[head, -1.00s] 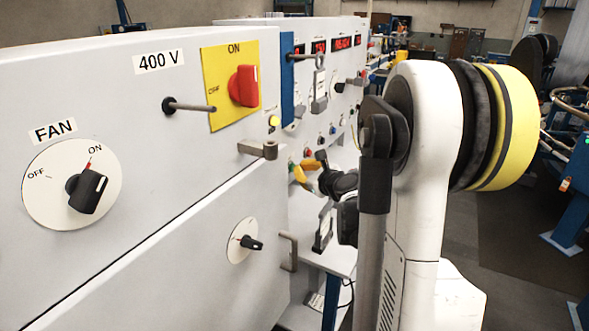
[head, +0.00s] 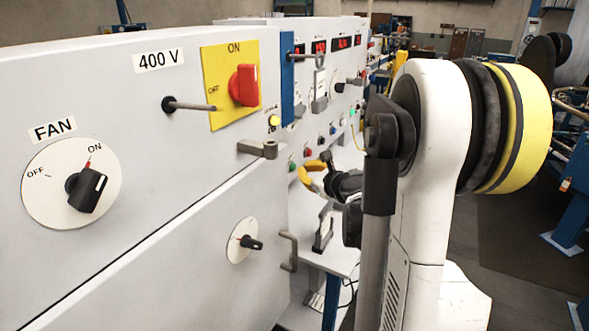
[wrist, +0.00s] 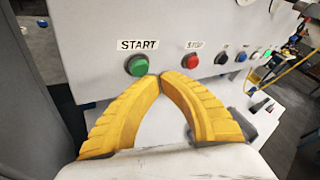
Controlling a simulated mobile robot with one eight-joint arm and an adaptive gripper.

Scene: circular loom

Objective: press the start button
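The green START button (wrist: 138,65) is on the grey panel under a START label in the wrist view. A small green button, likely the same one, shows in the head view (head: 291,166). My gripper (wrist: 160,77) has two yellow fingers whose tips meet, with nothing between them. In the wrist view the tips appear just right of and slightly below the green button. In the head view my gripper (head: 318,165) is in front of the panel, to the right of the green button, with a visible gap.
A red STOP button (wrist: 190,61) is right of START, followed by black and blue buttons. A metal handle (head: 289,251) and a latch (head: 258,149) stick out from the nearer cabinet. A white shelf (head: 340,258) lies below my gripper.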

